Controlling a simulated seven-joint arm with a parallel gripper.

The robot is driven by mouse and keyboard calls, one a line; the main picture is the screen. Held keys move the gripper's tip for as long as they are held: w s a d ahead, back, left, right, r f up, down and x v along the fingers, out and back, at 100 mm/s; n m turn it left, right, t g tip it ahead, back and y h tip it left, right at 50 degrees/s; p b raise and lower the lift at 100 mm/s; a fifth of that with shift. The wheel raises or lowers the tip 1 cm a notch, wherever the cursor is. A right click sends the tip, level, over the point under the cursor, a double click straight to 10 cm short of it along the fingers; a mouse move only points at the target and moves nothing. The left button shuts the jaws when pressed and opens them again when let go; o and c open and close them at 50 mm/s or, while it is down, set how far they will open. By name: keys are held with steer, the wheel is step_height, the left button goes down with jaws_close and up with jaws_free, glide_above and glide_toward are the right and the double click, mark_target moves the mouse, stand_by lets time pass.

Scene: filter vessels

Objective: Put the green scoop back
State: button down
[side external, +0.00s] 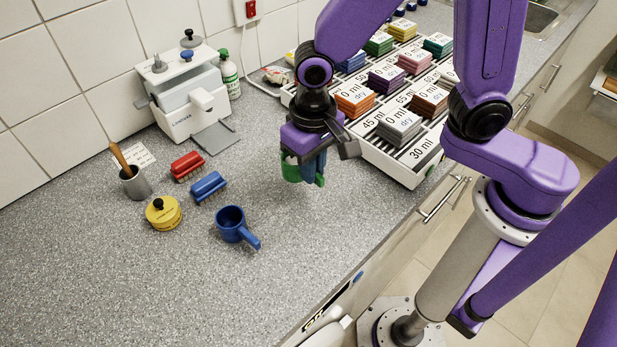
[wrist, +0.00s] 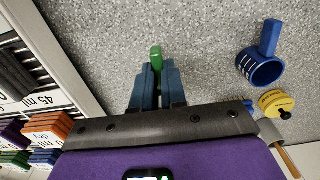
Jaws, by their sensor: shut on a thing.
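My gripper (side external: 306,168) is above the grey worktop, in front of the white tray rack, pointing down. It is shut on the green scoop (side external: 290,171), which shows on both sides of the blue fingers. In the wrist view, the scoop's green end (wrist: 155,54) sticks out between the fingertips (wrist: 154,78); the rest of it is hidden. The scoop looks to be clear of the worktop. A blue scoop (side external: 231,225) stands on the worktop at lower left, its handle toward the lower right. It also shows in the wrist view (wrist: 262,68).
The white rack (side external: 405,170) with labelled coloured blocks stands right of my gripper. Red (side external: 187,165) and blue (side external: 208,186) brushes, a yellow tin (side external: 162,213), a grey cup (side external: 135,183) and a white device (side external: 190,110) are at left. The front worktop is clear.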

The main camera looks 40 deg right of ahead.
steer(key=shift+w+a+f, duration=0.15)
steer(key=shift+w+f, duration=0.05)
steer(key=shift+f, duration=1.75)
steer(key=shift+f, duration=0.2)
steer(key=c, duration=1.2)
jaws_free()
steer(key=shift+r, duration=0.1)
step_height(320, 180, up, 12)
steer(key=shift+r, duration=0.1)
